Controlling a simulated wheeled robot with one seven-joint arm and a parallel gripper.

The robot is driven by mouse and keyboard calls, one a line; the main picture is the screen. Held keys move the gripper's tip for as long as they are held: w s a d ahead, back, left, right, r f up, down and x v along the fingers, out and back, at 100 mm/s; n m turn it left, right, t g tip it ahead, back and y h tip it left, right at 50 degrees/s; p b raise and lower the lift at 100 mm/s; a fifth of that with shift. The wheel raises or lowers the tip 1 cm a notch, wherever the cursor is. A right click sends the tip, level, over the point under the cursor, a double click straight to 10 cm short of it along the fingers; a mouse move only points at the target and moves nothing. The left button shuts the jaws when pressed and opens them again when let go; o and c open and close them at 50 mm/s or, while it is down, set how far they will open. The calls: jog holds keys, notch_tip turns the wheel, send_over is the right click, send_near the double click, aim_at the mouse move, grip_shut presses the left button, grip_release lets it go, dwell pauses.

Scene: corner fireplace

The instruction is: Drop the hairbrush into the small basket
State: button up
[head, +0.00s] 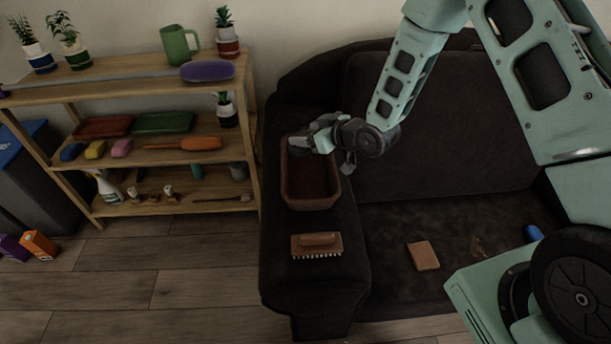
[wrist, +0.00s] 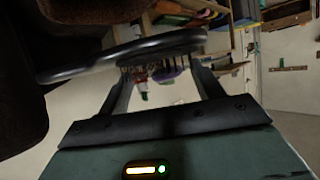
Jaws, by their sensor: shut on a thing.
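The small basket (head: 288,190) is a brown rectangular open container on the sofa's left arm. My gripper (head: 308,140) is over the far end of the basket. In the wrist view, my gripper (wrist: 165,65) is shut on a dark hairbrush (wrist: 110,58), with its bristles showing between the fingers. The brush's long dark body extends to the left there. In the head view I cannot clearly make out the hairbrush against my gripper and the dark sofa.
A brown brush with pale bristles (head: 317,245) lies on the sofa arm (head: 315,280) in front of the basket. A small brown block (head: 423,256) lies on the seat. A wooden shelf (head: 150,157) with plants and cleaning things stands at left.

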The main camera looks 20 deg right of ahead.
jog(key=shift+f+b, duration=0.75)
jog(key=shift+f, duration=0.8)
jog(key=o, duration=1.1)
jog(key=shift+p+v, duration=0.65)
jog(key=shift+v, duration=8.15)
jog(key=shift+a, duration=0.1)
